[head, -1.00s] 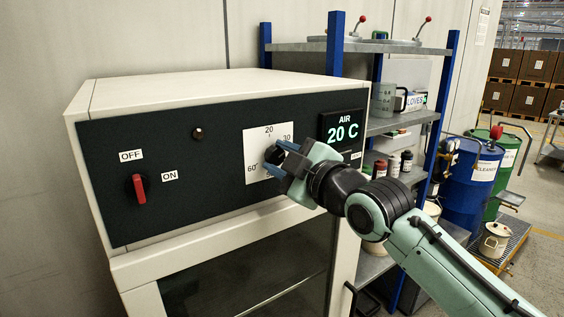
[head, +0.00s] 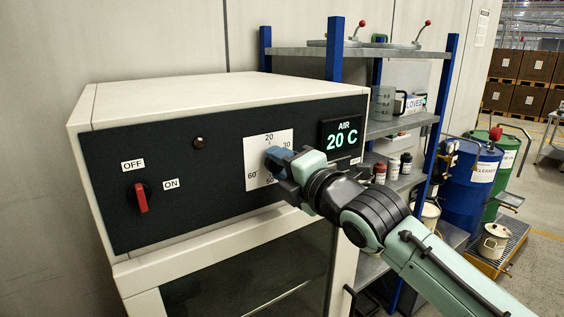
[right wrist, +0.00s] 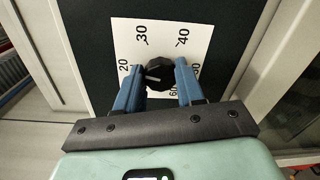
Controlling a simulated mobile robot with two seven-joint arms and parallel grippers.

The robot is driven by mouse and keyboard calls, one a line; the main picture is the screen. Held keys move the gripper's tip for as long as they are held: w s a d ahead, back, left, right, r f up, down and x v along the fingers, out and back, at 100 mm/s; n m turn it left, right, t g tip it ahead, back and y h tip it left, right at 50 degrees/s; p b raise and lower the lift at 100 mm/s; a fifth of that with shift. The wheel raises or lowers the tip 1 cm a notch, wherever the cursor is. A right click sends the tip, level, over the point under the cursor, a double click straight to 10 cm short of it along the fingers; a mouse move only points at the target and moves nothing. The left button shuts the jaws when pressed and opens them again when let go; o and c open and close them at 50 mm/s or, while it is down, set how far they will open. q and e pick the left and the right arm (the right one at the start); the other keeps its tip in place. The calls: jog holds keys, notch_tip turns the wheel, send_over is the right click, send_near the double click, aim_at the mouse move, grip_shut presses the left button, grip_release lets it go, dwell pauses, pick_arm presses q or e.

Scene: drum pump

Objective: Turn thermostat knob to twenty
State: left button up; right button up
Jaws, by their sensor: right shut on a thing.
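The black thermostat knob (right wrist: 158,70) sits on a white dial plate (head: 255,152) marked 20, 30, 40, 50 and 60. In the right wrist view a pale mark shows on the left part of the knob's face, toward the 20 side; its exact heading is unclear. My right gripper (right wrist: 160,82) is shut on the knob, with a blue finger on each side. In the head view the right gripper (head: 275,160) hides most of the knob. My left gripper is not in view.
The dark control panel (head: 222,175) also holds a red OFF/ON switch (head: 140,197), a small round lamp (head: 199,142) and an AIR display (head: 341,139) reading 20 C. A blue-posted shelf (head: 398,128) stands close on the right, behind my right arm.

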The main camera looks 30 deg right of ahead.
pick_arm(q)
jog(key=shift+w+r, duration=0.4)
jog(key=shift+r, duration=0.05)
pick_arm(e)
jog(key=shift+r+n, duration=0.1)
jog(key=shift+n, duration=1)
jog(key=o, duration=1)
jog(key=shift+o, duration=0.2)
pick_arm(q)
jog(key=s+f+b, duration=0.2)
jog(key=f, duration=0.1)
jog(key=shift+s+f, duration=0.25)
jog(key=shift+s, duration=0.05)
pick_arm(e)
jog(key=s, duration=1.3)
jog(key=shift+s+d+r, duration=0.15)
jog(key=shift+s+d, duration=0.05)
jog(key=shift+d, duration=0.15)
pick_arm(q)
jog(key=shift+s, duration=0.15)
